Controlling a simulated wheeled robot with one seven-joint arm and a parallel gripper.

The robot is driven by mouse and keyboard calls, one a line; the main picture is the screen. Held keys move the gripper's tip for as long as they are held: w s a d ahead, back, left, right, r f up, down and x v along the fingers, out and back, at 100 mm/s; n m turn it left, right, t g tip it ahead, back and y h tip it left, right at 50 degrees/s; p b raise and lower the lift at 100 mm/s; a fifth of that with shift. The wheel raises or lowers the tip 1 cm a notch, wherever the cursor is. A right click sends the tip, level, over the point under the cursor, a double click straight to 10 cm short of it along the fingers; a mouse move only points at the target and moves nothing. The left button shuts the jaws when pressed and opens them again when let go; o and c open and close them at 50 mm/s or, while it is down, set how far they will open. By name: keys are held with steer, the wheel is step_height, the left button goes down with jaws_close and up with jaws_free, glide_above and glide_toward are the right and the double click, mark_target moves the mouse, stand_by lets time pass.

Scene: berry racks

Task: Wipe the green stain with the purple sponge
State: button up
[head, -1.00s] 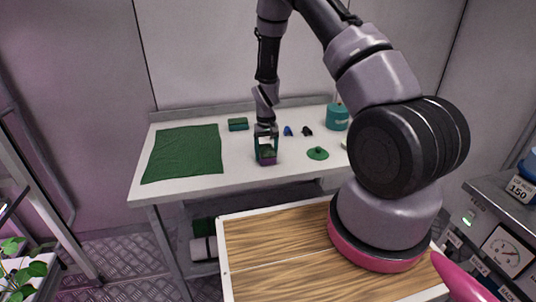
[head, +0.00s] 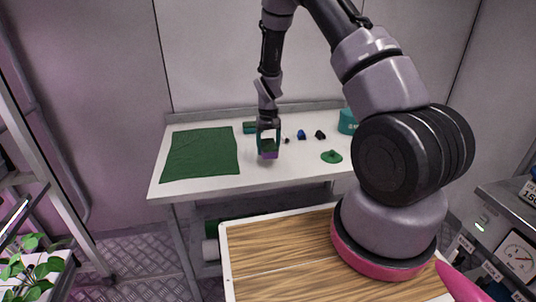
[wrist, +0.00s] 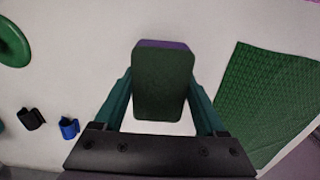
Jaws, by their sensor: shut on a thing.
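The sponge (head: 268,155), purple below and dark green above, is held in my gripper (head: 268,140) over the white table. In the wrist view, the sponge (wrist: 163,88) sits between both fingers, with a purple strip at its far edge. It seems a little above the tabletop, but contact is hard to judge. A round green thing (head: 331,157) lies to the right of my gripper; it looks raised with a small knob, like a lid. It also shows at the left edge of the wrist view (wrist: 12,42). I cannot make out a clear green stain.
A green cloth (head: 200,153) covers the left of the white table (head: 225,180). A green block (head: 249,127) lies behind my gripper. Small blue (head: 301,135) and black (head: 320,134) clips lie to the right, with a teal pot (head: 347,122) beyond. The front middle is bare.

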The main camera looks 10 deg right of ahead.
steer(key=shift+r, duration=1.8)
